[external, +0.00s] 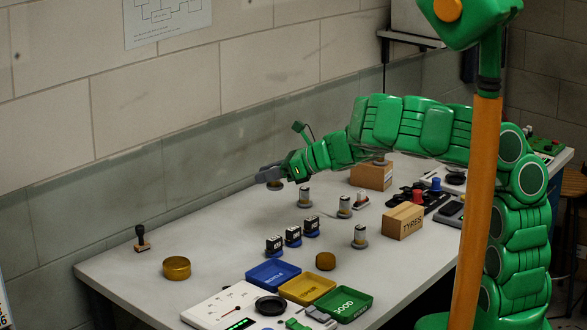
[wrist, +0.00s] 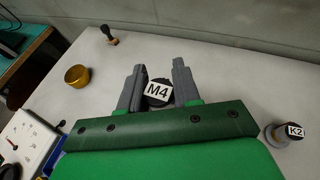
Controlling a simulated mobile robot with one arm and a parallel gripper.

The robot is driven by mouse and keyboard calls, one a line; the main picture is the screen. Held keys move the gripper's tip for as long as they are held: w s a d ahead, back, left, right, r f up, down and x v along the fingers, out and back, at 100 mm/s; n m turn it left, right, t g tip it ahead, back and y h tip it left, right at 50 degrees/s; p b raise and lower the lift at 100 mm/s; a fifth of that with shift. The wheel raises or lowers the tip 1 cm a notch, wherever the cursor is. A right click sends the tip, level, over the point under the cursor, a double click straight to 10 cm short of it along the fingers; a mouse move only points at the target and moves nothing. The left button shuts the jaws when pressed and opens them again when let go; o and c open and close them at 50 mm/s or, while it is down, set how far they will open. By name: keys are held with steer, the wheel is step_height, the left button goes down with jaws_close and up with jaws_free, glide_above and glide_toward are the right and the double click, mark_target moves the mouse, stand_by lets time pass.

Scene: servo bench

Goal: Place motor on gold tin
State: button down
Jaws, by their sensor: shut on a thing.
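My gripper (external: 268,176) is shut on the motor (wrist: 158,91), a dark round piece with a white M4 label. In the wrist view the motor sits between the two grey fingers. In the external view a small part of the motor (external: 275,186) shows under the fingers, above the far side of the bench; the rest is hidden. The gold tin (external: 177,268) is a short round tin at the left of the bench, apart from the gripper. It also shows at the left in the wrist view (wrist: 77,76).
A stamp (external: 142,238) stands beyond the tin. Black labelled blocks (external: 293,236) and light cylinders (external: 305,197) stand mid-bench. Blue (external: 272,273), yellow (external: 307,288) and green (external: 343,304) trays lie in front, beside a brown round piece (external: 325,261). The bench between gripper and tin is clear.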

steer(key=s+a, duration=0.4)
steer(key=a, duration=0.3)
steer(key=s+a, duration=0.4)
steer(key=a, duration=0.3)
glide_above(170, 261)
steer(key=f, duration=0.1)
step_height(170, 261, down, 4)
steer(key=shift+s, duration=0.15)
steer(key=shift+f, duration=2.25)
steer(key=c, duration=0.8)
jaws_free()
